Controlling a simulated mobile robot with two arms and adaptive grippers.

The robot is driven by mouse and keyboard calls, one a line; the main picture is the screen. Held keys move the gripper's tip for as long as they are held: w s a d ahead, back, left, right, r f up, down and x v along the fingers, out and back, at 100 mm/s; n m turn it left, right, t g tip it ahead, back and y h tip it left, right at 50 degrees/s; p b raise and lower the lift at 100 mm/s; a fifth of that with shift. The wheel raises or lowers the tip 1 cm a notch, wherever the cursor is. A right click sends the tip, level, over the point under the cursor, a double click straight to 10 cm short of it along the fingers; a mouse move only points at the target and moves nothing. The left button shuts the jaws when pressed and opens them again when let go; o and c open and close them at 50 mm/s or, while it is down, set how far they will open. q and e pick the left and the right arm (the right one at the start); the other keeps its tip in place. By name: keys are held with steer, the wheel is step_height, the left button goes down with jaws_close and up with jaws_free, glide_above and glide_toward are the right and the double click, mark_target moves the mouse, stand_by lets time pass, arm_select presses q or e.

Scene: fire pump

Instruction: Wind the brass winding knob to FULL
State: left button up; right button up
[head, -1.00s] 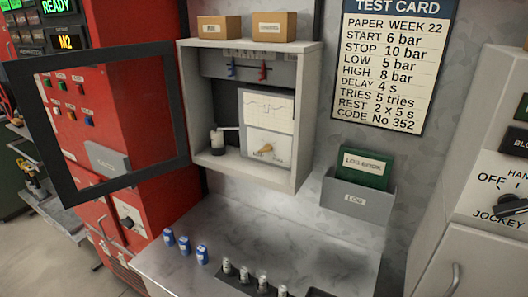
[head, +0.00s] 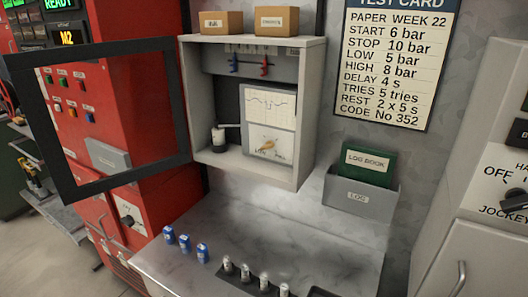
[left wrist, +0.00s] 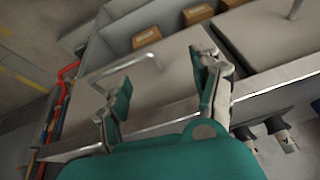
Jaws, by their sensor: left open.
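The brass winding knob (head: 268,143) is on the lower front of the chart recorder (head: 270,105), inside the open grey wall cabinet (head: 197,105). It is small in the head view. The lettering around it is too small to read surely, so I cannot tell its setting. My left gripper (left wrist: 158,82) shows only in the left wrist view. Its two teal-padded fingers are wide apart with nothing between them, over grey cabinet fronts and a handle. It is away from the knob, which that view does not show. My right gripper is in neither view.
The black-framed cabinet door (head: 178,90) stands swung open to the left. A red lever and a blue lever are above the recorder. Blue cartridges (head: 185,243) and several small cylinders stand on the grey counter (head: 235,222). A log book holder (head: 360,193) is at right.

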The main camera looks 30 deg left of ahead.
arm_select(q)
steer(key=w+a+r+n+t, duration=0.1)
steer(key=w+a+r, duration=0.2)
steer(key=r, duration=0.1)
steer(key=w+a+r+n+t+y, duration=0.1)
steer(key=w+a+r+t, duration=0.1)
steer(key=w+r, duration=0.1)
steer(key=w+a+r+n+t, duration=0.1)
steer(key=w+a+r, duration=0.2)
steer(key=r, duration=0.2)
steer(key=shift+a+r+t+y, duration=0.1)
steer(key=shift+a+t+y, duration=0.2)
steer(key=shift+t, duration=0.1)
steer(key=w+a+r+n+t, duration=0.2)
steer(key=w+a+r+t, duration=0.25)
steer(key=w+r, duration=0.4)
steer(key=n+t+h, duration=0.1)
steer(key=t, duration=0.3)
glide_toward(265, 148)
steer(key=w+p, duration=0.1)
steer(key=w, duration=0.1)
steer(key=w+p, duration=0.2)
steer(key=w, duration=0.1)
steer(key=w+p, duration=0.1)
steer(key=w, duration=0.2)
steer(key=shift+a, duration=0.3)
steer(key=shift+w+f, duration=0.1)
steer(key=shift+w, duration=0.55)
steer(key=shift+c, duration=0.5)
